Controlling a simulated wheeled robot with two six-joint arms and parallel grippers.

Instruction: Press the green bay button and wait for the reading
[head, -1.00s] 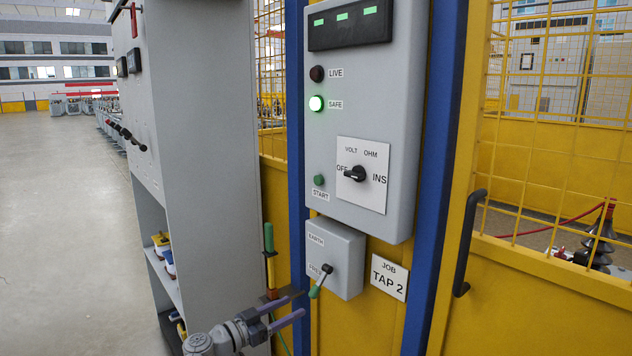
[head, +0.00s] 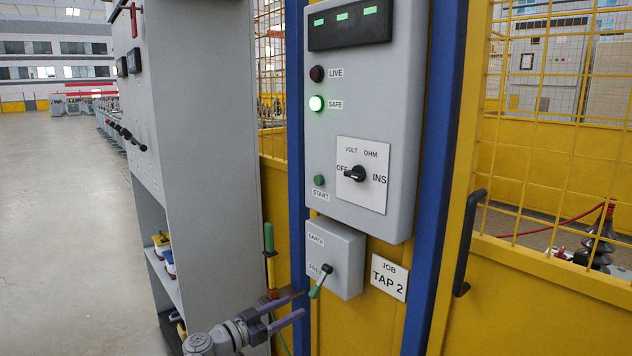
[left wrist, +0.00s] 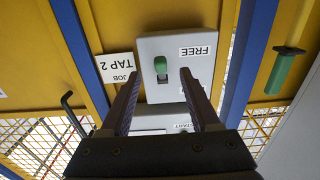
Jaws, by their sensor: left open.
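The round green START button (head: 319,180) sits at the lower left of the grey bay panel (head: 400,120). The green SAFE lamp (head: 316,103) is lit and the LIVE lamp (head: 317,73) is dark. The dial (head: 355,174) points toward OFF. My left gripper (head: 302,304) is open and empty below the START button, close to the green-handled lever (head: 315,291) of the EARTH/FREE box (head: 347,260). In the left wrist view the green lever handle (left wrist: 162,66) shows beyond and between the fingers. My right gripper is not in view.
A JOB TAP 2 sign (head: 388,280) is right of the lever box. A black door handle (head: 467,245) is on the yellow fence. A grey cabinet (head: 210,170) stands close on the left. A green-handled rod (head: 269,250) hangs beside it.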

